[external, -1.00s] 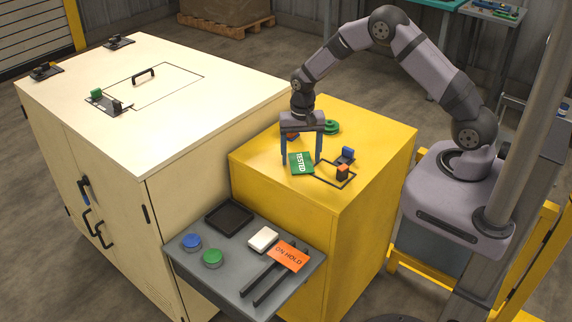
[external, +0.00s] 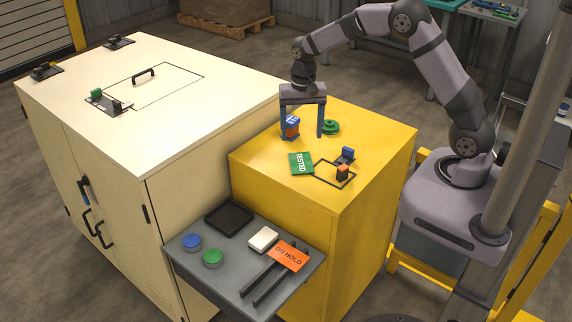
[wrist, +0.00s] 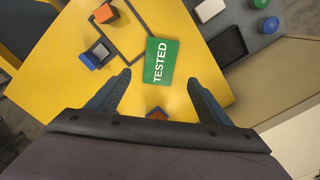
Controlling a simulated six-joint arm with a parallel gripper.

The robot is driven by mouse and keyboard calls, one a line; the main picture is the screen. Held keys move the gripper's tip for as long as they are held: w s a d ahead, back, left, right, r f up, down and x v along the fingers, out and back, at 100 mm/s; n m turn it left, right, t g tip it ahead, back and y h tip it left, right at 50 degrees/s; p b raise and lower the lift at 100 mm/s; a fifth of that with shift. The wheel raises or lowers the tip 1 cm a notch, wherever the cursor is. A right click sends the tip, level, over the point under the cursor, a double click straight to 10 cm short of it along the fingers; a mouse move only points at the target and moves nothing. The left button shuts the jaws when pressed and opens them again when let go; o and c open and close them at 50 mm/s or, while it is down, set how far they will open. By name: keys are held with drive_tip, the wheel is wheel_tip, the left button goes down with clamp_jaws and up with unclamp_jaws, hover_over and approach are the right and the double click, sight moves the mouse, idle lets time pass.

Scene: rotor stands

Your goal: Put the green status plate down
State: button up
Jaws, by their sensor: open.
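The green status plate (external: 301,164), marked TESTED, lies flat on the yellow cabinet top (external: 262,160), beside a black outlined square. It also shows in the wrist view (wrist: 160,62), ahead of my fingertips. My gripper (external: 304,136) is open and empty, raised above the yellow top and farther back than the plate.
A blue and orange block (external: 291,128) and a green round part (external: 330,127) stand near my fingers. A blue block (external: 347,154) and an orange block (external: 342,172) stand by the outline. The grey shelf holds an orange ON HOLD plate (external: 288,254) and buttons.

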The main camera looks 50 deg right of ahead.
drive_tip(key=s+d+n, duration=0.2)
drive_tip(key=s+n, duration=0.7)
drive_tip(key=s, duration=1.5)
drive_tip(key=shift+s+b, duration=0.25)
drive_tip(key=shift+b, duration=0.05)
